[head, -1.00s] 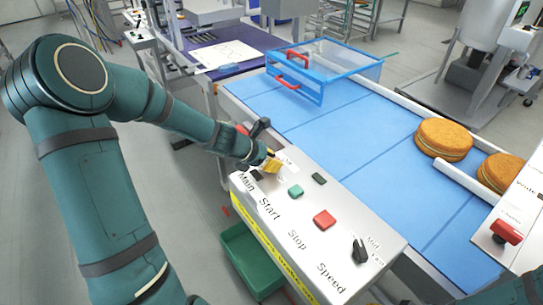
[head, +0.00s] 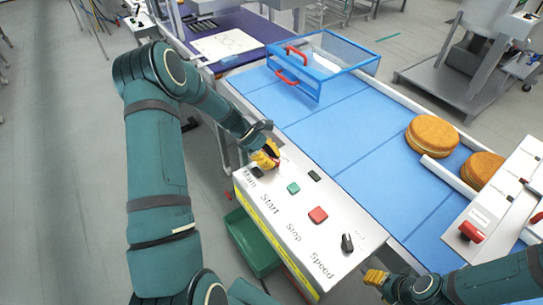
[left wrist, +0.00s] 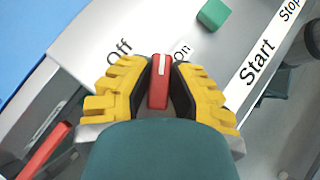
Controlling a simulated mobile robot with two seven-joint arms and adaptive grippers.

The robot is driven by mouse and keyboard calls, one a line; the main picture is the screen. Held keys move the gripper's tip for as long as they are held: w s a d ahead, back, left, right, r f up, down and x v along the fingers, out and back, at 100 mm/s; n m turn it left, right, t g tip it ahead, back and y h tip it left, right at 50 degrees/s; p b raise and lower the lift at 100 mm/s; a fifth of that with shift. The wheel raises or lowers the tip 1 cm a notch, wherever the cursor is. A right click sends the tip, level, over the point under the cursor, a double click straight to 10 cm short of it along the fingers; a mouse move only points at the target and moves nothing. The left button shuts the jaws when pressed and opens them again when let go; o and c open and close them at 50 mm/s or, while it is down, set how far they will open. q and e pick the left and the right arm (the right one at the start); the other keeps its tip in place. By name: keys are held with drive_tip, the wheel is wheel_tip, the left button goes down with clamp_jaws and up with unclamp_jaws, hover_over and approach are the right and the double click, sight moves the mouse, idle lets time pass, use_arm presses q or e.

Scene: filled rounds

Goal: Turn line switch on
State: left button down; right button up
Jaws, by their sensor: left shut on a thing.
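The line switch is a red rotary knob (left wrist: 159,82) with a white mark, on the light grey control panel. In the left wrist view it stands between the labels "Off" and "On", its mark pointing between them. My left gripper (left wrist: 158,85) is shut on the knob, with a yellow finger on each side. In the head view my left gripper (head: 267,156) is at the far left end of the panel (head: 285,222), mostly covering the knob. My right gripper (head: 376,277) is at the lower right, apart from the panel; whether its fingers are open is unclear.
The panel carries a green Start button (head: 293,188), a red Stop button (head: 318,215) and a black Speed knob (head: 347,243). Behind runs a blue conveyor (head: 345,140) with round cakes (head: 433,135) and a blue-framed guard (head: 322,68). A green bin (head: 252,243) stands below.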

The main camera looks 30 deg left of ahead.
use_arm(q)
drive_tip(key=m+g, duration=0.1)
drive_tip(key=m, duration=0.1)
drive_tip(key=m+g, duration=0.2)
drive_tip(key=shift+d+f, duration=0.1)
drive_tip(key=shift+f, duration=0.1)
drive_tip(key=shift+m+g+b, duration=0.45)
drive_tip(key=shift+m+g, duration=0.45)
drive_tip(key=shift+m, duration=0.2)
drive_tip(key=shift+y, duration=0.3)
drive_tip(key=shift+r, duration=0.1)
drive_tip(key=c, duration=0.9)
unclamp_jaws()
drive_tip(key=shift+o, duration=0.2)
drive_tip(key=v, duration=1.2)
drive_tip(key=shift+w, duration=0.15)
